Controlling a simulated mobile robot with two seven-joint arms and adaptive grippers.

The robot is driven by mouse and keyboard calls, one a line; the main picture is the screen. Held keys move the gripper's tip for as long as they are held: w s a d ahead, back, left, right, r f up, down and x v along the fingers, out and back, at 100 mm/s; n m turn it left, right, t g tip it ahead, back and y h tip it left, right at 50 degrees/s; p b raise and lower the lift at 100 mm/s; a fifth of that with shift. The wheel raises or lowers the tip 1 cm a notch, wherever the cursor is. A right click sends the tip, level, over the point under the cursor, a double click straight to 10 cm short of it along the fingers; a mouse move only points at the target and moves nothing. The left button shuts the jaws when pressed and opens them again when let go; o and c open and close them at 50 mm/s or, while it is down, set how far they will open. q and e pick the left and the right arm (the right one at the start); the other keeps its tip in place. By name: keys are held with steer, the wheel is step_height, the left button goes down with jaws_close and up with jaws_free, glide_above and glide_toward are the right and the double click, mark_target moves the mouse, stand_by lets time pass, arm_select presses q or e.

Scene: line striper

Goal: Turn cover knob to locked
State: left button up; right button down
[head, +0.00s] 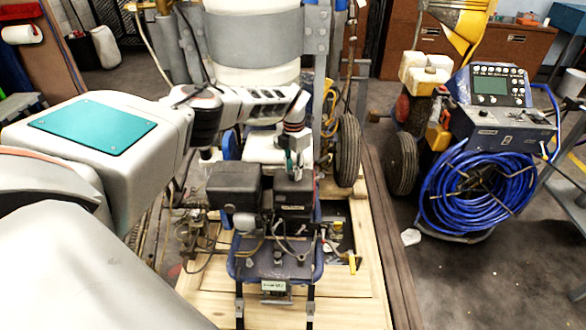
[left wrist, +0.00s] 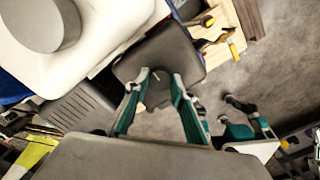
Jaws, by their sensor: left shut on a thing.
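The line striper's engine (head: 265,260) has black box-like covers on top. My left gripper (head: 292,168) comes down from above onto the right-hand black cover (head: 294,192). In the left wrist view the left gripper (left wrist: 160,88) has its two green fingers on either side of a small dark knob (left wrist: 157,90) on the black cover (left wrist: 185,55), shut on it. A light mark shows on the knob. The head view hides the knob behind the fingers. My right gripper (left wrist: 243,113) shows at the right of the left wrist view, apart from the cover, with its fingers spread and nothing between them.
The striper stands on a wooden pallet (head: 350,300). A white tank (head: 253,60) rises behind the engine. A machine with a coiled blue hose (head: 470,190) and control panel stands at the right. Grey floor lies open at the lower right.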

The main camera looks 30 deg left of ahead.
arm_select(q)
steer(key=shift+d+n, duration=0.1)
steer(key=shift+n, duration=0.2)
stand_by(0.4)
steer(key=o, duration=1.1)
steer(key=shift+f, duration=0.1)
step_height(320, 180, up, 12)
